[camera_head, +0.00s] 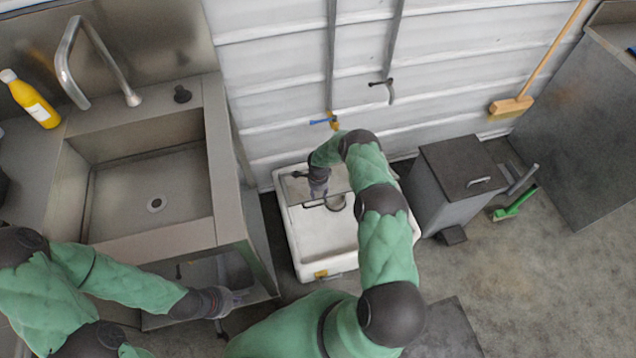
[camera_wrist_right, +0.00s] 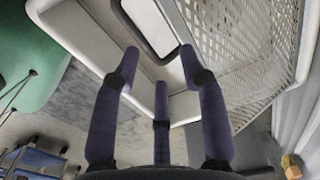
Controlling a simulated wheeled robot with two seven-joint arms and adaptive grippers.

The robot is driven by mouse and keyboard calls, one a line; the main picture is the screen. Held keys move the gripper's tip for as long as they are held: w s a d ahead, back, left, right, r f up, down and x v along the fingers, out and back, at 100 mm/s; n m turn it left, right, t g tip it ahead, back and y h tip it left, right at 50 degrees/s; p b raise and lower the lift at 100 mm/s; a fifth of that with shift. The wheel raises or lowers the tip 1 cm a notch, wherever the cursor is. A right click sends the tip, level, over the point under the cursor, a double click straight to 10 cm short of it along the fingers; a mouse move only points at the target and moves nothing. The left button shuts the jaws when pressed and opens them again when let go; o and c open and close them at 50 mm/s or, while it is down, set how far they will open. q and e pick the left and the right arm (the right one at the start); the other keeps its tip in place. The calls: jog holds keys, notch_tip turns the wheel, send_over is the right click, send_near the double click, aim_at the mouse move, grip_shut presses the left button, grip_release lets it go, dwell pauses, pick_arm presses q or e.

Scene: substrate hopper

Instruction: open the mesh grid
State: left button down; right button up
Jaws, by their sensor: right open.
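The white hopper basin (camera_head: 325,245) stands on the floor against the wall, and its inside shows in front. A grey panel, which looks like the mesh grid (camera_head: 296,188), lies across its back part; its exact tilt is hard to tell. In the right wrist view, the white-framed mesh grid (camera_wrist_right: 235,45) fills the upper right, beside the basin's pale rim (camera_wrist_right: 75,30). My right gripper (camera_head: 318,192) is over the basin's back left; its fingers (camera_wrist_right: 160,62) are spread and empty, close to the grid. My left gripper (camera_head: 232,300) hangs by the sink unit's front, its fingers unclear.
A steel sink (camera_head: 150,185) with a tap stands at the left, with a yellow bottle (camera_head: 32,102) on it. A grey pedal bin (camera_head: 455,185) stands right of the basin. A broom (camera_head: 512,106) and a green brush (camera_head: 515,205) are further right.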

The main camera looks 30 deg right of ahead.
notch_tip(320, 180, up, 9)
dwell(0.4)
jog(key=shift+f, duration=0.1)
